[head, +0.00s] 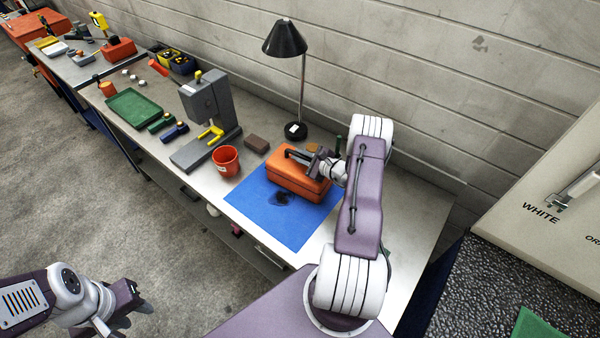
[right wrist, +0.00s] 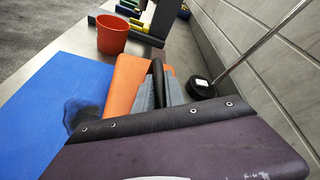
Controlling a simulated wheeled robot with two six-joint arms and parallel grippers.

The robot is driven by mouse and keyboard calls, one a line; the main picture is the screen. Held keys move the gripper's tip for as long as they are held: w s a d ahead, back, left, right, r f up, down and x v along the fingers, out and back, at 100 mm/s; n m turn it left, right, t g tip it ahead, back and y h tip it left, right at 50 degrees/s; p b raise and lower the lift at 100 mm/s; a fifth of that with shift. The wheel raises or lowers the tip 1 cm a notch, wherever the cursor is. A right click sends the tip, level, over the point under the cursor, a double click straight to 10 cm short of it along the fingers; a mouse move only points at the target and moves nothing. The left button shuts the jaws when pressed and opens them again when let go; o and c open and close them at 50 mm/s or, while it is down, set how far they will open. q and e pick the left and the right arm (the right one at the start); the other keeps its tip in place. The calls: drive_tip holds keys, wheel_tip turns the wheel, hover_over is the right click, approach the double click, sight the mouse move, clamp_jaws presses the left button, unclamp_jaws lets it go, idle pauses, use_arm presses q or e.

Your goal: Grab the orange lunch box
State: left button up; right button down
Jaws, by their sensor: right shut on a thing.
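The orange lunch box (head: 296,180) lies on the blue mat (head: 270,218) on the metal bench. It has a dark handle on top. My right gripper (head: 312,158) is at the top of the box, shut on its handle. In the right wrist view the orange lunch box (right wrist: 122,88) shows beyond the wrist, with the grey fingers of my right gripper (right wrist: 160,88) around the dark handle. I cannot tell whether the box is raised off the mat. My left gripper (head: 125,305) hangs at the lower left over the floor, away from the bench; its fingers are partly unclear.
An orange-red bucket (head: 226,161) and a grey press (head: 207,115) stand left of the box. A black lamp (head: 285,40) and a brown block (head: 257,143) are behind. A green tray (head: 132,108) lies farther along. The wall runs close behind the bench.

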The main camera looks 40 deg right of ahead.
drive_tip(key=shift+r, duration=0.2)
wheel_tip(320, 180, up, 9)
drive_tip(key=b, duration=0.2)
drive_tip(key=shift+r+b, duration=0.15)
drive_tip(key=shift+b, duration=0.15)
drive_tip(key=shift+r, duration=0.2)
